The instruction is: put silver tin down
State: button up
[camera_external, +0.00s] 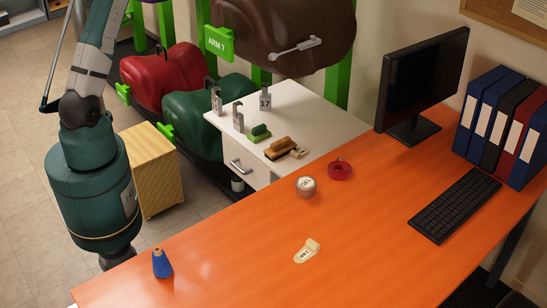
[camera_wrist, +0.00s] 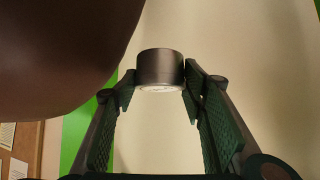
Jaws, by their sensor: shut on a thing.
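The silver tin (camera_wrist: 160,69) is in the wrist view, a short dull-metal cylinder with a pale, bright face at its lower end. My gripper (camera_wrist: 160,83) is shut on it, with one green-padded finger on each side near the tips. No surface shows touching the tin. Neither my gripper nor the held tin can be made out in the outside view, where my arm rises out of the top left. A separate round tin (camera_external: 306,187) with a pale lettered lid stands on the orange desk (camera_external: 225,252).
A red tape roll (camera_external: 339,169), a pale tag (camera_external: 307,251) and a blue cone (camera_external: 162,263) are on the desk. The keyboard (camera_external: 455,205) and monitor (camera_external: 423,85) are at right. Brushes (camera_external: 282,148) and number stands occupy the white cabinet (camera_external: 316,125). The desk's front middle is clear.

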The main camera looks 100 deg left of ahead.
jog(key=s+a+f, duration=0.3)
jog(key=s, duration=0.2)
jog(key=m+h+b, duration=1)
jog(key=m+b, duration=0.1)
send_over(249, 116)
notch_tip(249, 116, down, 45)
jog(key=shift+w, duration=0.1)
jog(key=shift+f, duration=0.15)
jog(key=shift+f+b, duration=0.8)
jog(key=shift+f, duration=2.2)
jog(key=shift+f+b, duration=0.55)
jog(key=shift+f, duration=1.35)
